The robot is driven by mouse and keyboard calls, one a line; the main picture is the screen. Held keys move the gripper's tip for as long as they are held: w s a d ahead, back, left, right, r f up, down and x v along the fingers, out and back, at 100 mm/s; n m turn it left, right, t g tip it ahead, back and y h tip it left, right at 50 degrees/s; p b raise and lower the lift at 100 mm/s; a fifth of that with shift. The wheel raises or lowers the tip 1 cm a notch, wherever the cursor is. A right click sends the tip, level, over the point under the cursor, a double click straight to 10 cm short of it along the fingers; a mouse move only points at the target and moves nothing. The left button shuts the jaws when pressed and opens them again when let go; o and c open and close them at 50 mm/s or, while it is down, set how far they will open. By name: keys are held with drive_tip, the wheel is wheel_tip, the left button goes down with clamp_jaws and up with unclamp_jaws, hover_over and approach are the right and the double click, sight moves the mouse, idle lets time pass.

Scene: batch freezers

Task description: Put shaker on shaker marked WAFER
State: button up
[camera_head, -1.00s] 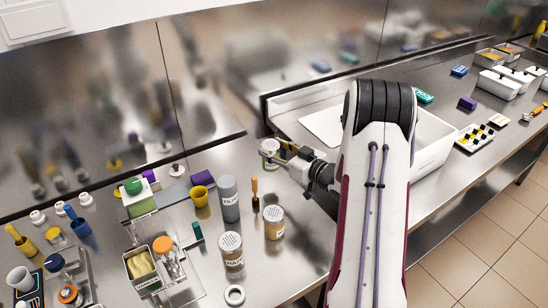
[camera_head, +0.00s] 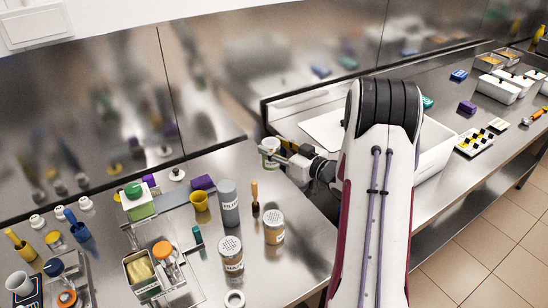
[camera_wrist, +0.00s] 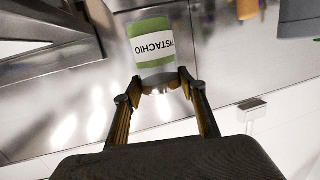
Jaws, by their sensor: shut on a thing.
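My gripper (camera_head: 275,158) is shut on a shaker (camera_head: 270,147) with a green band and a label reading PISTACHIO. The held shaker also fills the upper middle of the wrist view (camera_wrist: 152,42), between the two fingers (camera_wrist: 160,85). It is over the back part of the steel counter, beyond the other shakers. Two shakers with perforated grey lids and brown contents stand upright on the counter: a front one (camera_head: 231,256), its label seeming to start with HAZ, and one to its right (camera_head: 274,230) whose label I cannot read.
A wire rack with containers (camera_head: 160,265) is at left. White basins are to the right.

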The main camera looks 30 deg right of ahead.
drive_tip(key=s+d+r, duration=0.3)
drive_tip(key=s+r, duration=0.3)
drive_tip(key=r, duration=0.1)
drive_tip(key=s+a+r+n+g+y, duration=0.2)
drive_tip(key=s+a+n+y, duration=0.3)
drive_tip(key=s+a, duration=0.6)
drive_tip(key=shift+s+a+r+g+y, duration=0.25)
drive_tip(key=shift+a+r+g+y, duration=0.15)
drive_tip(key=shift+a+g+y, duration=0.45)
drive_tip(key=shift+d+t, duration=0.2)
drive_tip(key=shift+t, duration=0.05)
drive_tip(key=shift+f, duration=2.9)
drive_tip(key=shift+f, duration=2.1)
